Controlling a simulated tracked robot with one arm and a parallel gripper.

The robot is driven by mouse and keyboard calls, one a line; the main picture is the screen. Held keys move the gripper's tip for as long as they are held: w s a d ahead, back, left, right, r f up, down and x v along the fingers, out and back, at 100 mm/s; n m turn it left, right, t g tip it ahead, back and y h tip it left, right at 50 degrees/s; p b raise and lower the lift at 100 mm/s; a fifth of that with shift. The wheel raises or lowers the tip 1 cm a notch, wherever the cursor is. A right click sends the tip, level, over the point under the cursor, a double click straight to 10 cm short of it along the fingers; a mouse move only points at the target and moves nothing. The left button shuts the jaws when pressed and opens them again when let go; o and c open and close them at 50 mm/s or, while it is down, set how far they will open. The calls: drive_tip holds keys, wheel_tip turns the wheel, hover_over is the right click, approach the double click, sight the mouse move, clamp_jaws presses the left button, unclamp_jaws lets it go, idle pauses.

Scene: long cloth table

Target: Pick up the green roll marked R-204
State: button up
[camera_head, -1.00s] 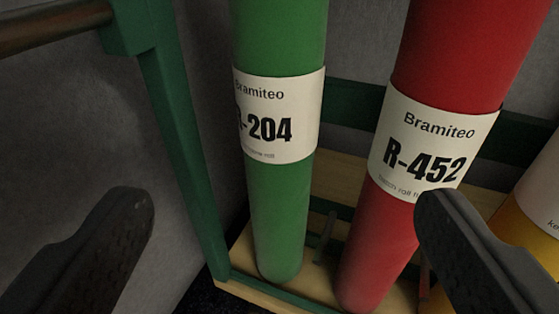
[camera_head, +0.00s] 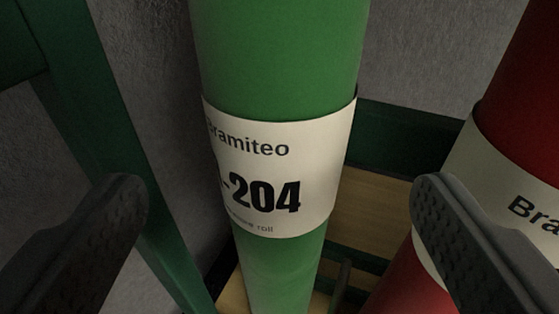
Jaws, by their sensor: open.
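The green roll (camera_head: 285,65) stands upright in the middle of the view. Its cream label (camera_head: 320,170) reads "Bramiteo" and "-204", with the left edge of the print turned out of sight. My gripper (camera_head: 278,198) is open and empty, with one dark finger at the left and one at the right. The green roll shows between the two fingers, with gaps on both sides, and I see no contact. The roll's top and bottom end are out of view.
A red roll (camera_head: 515,90) with a cream label stands to the right, partly behind my right finger. A green rack post (camera_head: 100,120) runs down the left side. A green rail (camera_head: 405,140) and wooden base (camera_head: 365,210) lie behind the roll. A grey wall (camera_head: 430,50) is at the back.

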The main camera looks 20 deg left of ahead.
sight(280, 178)
drive_tip(key=b+x, duration=0.1)
drive_tip(key=x, duration=0.1)
drive_tip(key=f+b+x, duration=0.1)
drive_tip(key=x, duration=0.2)
drive_tip(key=shift+w, duration=0.2)
drive_tip(key=shift+r, duration=0.1)
drive_tip(key=c, duration=1.6)
drive_tip(key=shift+c, duration=0.2)
